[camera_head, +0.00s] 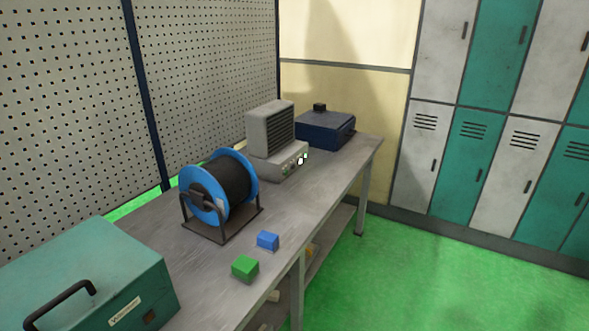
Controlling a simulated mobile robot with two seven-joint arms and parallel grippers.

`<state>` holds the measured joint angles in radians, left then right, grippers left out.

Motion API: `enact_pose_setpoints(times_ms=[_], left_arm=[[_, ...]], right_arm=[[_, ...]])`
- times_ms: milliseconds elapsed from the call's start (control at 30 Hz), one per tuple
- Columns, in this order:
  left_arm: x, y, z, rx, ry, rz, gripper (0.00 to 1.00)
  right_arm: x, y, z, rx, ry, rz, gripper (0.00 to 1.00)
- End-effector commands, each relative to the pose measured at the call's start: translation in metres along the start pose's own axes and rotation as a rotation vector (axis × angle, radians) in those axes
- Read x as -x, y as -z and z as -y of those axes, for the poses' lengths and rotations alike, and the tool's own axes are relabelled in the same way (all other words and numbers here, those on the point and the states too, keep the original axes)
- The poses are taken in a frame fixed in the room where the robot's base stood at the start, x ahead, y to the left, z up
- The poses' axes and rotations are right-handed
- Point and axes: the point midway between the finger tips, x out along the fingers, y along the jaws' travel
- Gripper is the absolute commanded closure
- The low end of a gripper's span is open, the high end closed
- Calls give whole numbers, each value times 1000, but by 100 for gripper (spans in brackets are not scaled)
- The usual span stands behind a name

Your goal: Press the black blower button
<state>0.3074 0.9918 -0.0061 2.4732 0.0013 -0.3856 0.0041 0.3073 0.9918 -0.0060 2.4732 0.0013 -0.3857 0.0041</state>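The blower, a grey box-shaped unit with a dark slatted front (272,130), stands on the far part of the workbench. Its lower base carries a small control panel (294,164) on the side facing the room. Several tiny controls, with light and green spots, show there. They are too small to tell which one is the black button. Neither of my grippers is in view, and nothing touches the blower.
The grey workbench (215,270) also holds a blue cable reel (207,194), a teal case (95,275), green (245,267) and blue (268,240) cubes, and a dark blue box (323,131). Lockers (440,150) stand beyond. The green floor at right is clear.

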Motion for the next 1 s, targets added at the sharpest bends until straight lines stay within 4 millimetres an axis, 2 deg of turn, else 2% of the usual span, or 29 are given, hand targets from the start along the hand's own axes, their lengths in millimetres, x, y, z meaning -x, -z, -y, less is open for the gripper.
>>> enact_pose_setpoints(times_ms=[33, 100, 1000], left_arm=[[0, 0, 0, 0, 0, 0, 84], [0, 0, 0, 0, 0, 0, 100], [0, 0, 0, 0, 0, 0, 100]], right_arm=[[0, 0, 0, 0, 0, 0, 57], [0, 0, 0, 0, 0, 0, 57], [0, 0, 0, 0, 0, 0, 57]])
